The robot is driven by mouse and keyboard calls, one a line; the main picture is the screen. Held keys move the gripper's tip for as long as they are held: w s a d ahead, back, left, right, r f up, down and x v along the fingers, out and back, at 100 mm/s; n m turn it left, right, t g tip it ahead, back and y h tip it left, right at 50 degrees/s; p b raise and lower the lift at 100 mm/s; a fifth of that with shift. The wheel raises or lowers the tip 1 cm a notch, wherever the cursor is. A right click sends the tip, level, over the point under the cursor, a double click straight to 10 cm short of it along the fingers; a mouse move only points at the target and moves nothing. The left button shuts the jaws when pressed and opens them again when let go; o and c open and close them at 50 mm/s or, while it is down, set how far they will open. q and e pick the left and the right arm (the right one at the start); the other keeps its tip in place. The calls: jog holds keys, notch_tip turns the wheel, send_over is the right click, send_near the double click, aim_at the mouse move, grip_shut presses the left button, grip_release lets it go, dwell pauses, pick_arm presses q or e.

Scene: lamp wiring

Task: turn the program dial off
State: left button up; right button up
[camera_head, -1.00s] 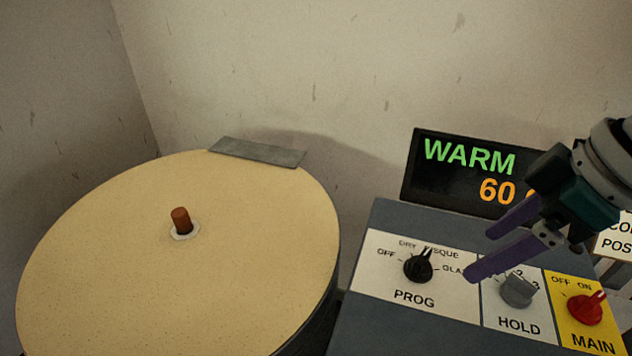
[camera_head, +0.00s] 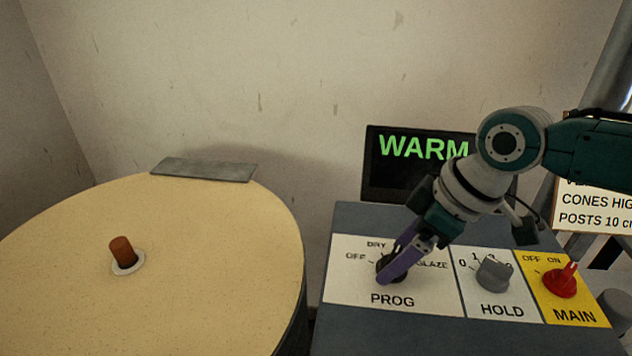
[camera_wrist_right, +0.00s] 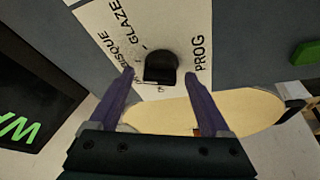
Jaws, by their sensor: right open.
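The black program dial (camera_head: 385,268) sits on the white PROG panel (camera_head: 345,290), mostly hidden behind my right gripper in the head view. In the right wrist view the dial (camera_wrist_right: 161,67) shows between and just beyond the two purple fingertips. My right gripper (camera_head: 388,270) is open, with its fingers at the dial in the head view; in the wrist view the gripper (camera_wrist_right: 158,72) has a gap on each side of the dial. I cannot tell if a finger touches it. The dial's pointer is hidden. My left gripper is not in view.
The grey HOLD dial (camera_head: 494,273) and red MAIN switch (camera_head: 562,280) sit to the right on the same console. A display (camera_head: 380,175) reading WARM stands behind. The round kiln lid (camera_head: 200,270) with an orange-brown plug (camera_head: 122,251) is at left.

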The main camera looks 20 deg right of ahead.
jog(key=shift+c, duration=0.3)
jog(key=shift+c, duration=0.7)
grip_shut()
